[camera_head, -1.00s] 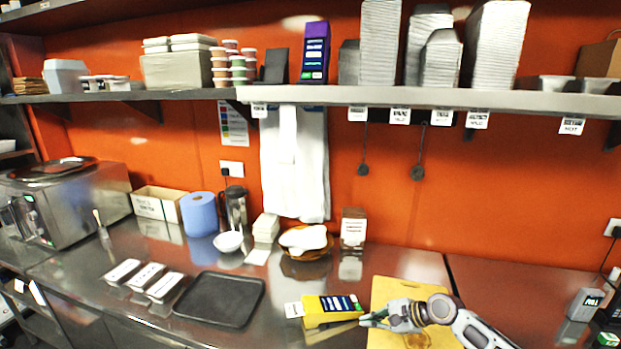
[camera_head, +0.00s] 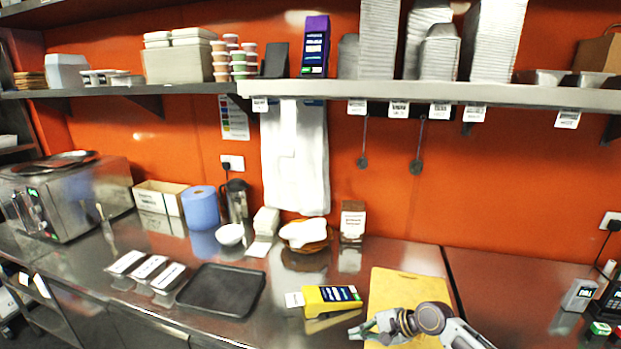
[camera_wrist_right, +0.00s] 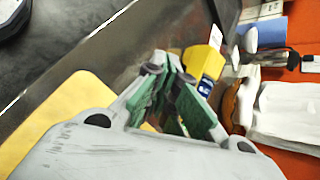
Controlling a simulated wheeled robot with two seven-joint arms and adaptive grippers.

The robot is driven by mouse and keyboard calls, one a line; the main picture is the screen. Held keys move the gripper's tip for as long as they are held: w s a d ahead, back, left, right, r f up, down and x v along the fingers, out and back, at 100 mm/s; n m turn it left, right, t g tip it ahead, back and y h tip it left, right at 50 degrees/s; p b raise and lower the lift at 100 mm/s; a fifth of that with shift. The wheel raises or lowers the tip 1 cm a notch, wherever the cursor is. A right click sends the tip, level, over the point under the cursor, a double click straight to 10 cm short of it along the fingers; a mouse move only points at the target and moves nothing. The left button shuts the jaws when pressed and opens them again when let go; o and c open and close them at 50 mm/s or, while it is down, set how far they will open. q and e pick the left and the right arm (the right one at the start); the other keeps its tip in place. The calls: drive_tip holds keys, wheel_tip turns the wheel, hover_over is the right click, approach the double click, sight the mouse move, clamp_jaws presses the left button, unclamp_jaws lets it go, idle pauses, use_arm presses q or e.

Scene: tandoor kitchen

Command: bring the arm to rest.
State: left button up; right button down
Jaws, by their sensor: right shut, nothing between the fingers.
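My right gripper (camera_head: 358,331) is over the steel counter, at the left edge of the yellow board (camera_head: 398,283) and in front of the yellow device (camera_head: 322,300). Its fingers are shut with nothing between them. In the right wrist view the green-padded fingers (camera_wrist_right: 178,108) fill the middle, with the yellow device (camera_wrist_right: 203,62) beyond them and apart. My right arm comes in from the lower right. My left gripper is not in view.
A black tray (camera_head: 220,290) lies left of the yellow device, with small labelled containers (camera_head: 150,269) beside it. A bowl (camera_head: 230,234), a blue roll (camera_head: 200,208) and a brown carton (camera_head: 352,222) stand at the back.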

drive_tip(key=s+a+f+n+h, duration=0.25)
drive_tip(key=s+a+n, duration=0.25)
drive_tip(key=s+n, duration=0.55)
drive_tip(key=s+d+n+h, duration=0.5)
drive_tip(key=s+d+h, duration=0.1)
drive_tip(key=s+d, duration=0.8)
drive_tip(key=s+f+g+b, duration=0.2)
drive_tip(key=s+f, duration=0.1)
drive_tip(key=f, duration=3.2)
drive_tip(key=s+d+f+g+b, duration=0.1)
drive_tip(key=s+d+f+b, duration=0.1)
drive_tip(key=s+f, duration=1.9)
drive_tip(key=shift+s+d, duration=0.55)
drive_tip(key=shift+s, duration=0.25)
drive_tip(key=shift+f, duration=0.1)
